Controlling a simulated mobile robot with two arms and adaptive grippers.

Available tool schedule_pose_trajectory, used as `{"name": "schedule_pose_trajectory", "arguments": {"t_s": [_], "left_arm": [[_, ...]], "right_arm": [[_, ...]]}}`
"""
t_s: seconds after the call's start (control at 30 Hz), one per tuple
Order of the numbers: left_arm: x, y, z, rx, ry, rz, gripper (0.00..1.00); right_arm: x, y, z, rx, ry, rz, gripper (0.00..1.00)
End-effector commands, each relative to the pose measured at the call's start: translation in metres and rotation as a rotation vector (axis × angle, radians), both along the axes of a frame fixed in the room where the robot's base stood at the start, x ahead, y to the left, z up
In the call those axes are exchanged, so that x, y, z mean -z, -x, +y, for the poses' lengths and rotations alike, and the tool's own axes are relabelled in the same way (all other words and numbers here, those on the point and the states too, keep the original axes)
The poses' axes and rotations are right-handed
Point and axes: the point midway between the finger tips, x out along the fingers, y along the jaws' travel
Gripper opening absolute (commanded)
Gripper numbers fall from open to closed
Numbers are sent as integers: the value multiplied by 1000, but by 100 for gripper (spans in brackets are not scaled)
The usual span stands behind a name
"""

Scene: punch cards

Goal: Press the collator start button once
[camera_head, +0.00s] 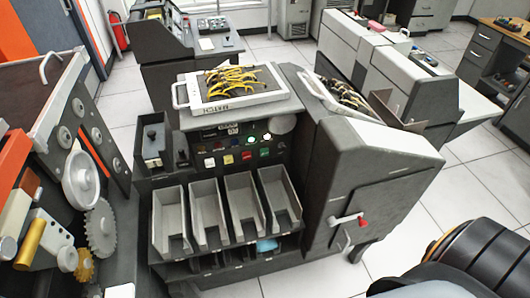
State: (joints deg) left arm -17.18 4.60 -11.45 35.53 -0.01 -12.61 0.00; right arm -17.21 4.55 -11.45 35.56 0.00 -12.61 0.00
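The collator (345,175) stands in the middle, a dark grey machine with several open grey card bins (240,205) in front. Above the bins is its dark control panel (210,146). A row of small buttons sits there: a white button (209,162), a yellow button (228,159), a red button (246,155) and a green button (264,152). I cannot read which is labelled start. Neither gripper is in view, and nothing covers the buttons.
A plugboard (245,100) with yellow wires lies on top of the collator. A machine with gears (100,228) stands close on the left. A red-tipped handle (348,219) juts from the collator's right side. Open tiled floor (425,215) lies to the right.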

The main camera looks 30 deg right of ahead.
Motion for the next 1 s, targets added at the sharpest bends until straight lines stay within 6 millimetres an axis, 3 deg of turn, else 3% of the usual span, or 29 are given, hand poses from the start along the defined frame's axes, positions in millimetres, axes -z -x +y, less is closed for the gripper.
{"name": "schedule_pose_trajectory", "arguments": {"t_s": [0.03, 0.1, 1.0], "left_arm": [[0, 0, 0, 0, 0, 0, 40], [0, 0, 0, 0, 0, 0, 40], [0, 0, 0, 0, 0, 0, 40]], "right_arm": [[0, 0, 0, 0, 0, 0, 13], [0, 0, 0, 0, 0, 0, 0], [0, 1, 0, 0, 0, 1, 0]]}}
